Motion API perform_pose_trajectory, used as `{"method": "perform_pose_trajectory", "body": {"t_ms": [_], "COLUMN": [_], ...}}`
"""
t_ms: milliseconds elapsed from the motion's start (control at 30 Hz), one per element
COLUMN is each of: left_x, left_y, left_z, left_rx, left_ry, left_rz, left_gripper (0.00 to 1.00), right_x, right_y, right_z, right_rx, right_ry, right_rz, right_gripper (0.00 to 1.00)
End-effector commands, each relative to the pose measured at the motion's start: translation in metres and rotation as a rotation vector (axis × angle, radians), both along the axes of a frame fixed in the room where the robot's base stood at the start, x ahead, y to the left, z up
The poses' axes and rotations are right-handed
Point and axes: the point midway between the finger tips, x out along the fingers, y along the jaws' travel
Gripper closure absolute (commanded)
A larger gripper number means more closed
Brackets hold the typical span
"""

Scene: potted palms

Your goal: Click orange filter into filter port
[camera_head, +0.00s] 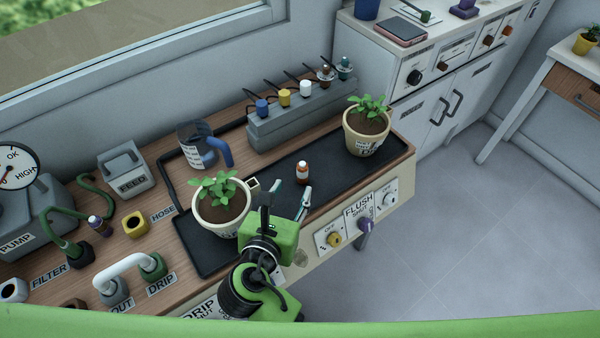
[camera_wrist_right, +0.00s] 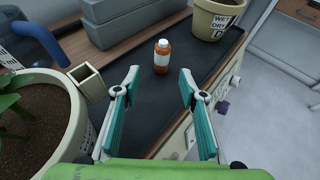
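A small orange bottle-shaped piece (camera_head: 302,172) with a white band and pale top, seemingly the orange filter, stands upright on the black tray (camera_head: 283,177). It also shows in the right wrist view (camera_wrist_right: 162,56). My right gripper (camera_head: 285,200) is open and empty, on the near side of the orange piece. In the right wrist view my right gripper (camera_wrist_right: 159,86) has its teal fingers spread, with the piece beyond the tips, untouched. A "FILTER" label (camera_head: 49,275) lies at the left of the bench; which socket it names is unclear. My left gripper is not in view.
A potted plant (camera_head: 222,203) stands close left of my right gripper; another pot (camera_head: 366,133) stands at the tray's right end. A grey rack (camera_head: 302,112) is behind. A purple-and-white piece (camera_head: 96,226) stands beside the dark hose socket (camera_head: 78,254). The tray's middle is mostly clear.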

Motion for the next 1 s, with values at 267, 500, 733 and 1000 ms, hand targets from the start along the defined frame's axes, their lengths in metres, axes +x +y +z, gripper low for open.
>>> {"method": "perform_pose_trajectory", "body": {"t_ms": [267,500,733,1000], "left_x": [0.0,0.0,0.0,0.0], "left_y": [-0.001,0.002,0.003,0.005], "left_z": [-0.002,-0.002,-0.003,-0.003], "left_rx": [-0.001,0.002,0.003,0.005], "left_ry": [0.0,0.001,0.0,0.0], "left_rz": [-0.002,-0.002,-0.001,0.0], "left_gripper": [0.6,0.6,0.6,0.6], "right_x": [0.036,0.056,0.081,0.084], "right_y": [-0.009,-0.018,-0.026,-0.026], "right_z": [-0.016,-0.025,-0.037,-0.038], "right_rx": [-0.001,-0.001,0.0,0.001], "right_ry": [0.0,0.0,0.002,0.002], "right_rz": [0.0,-0.001,0.001,0.002], "right_gripper": [0.62,0.62,0.62,0.62]}}
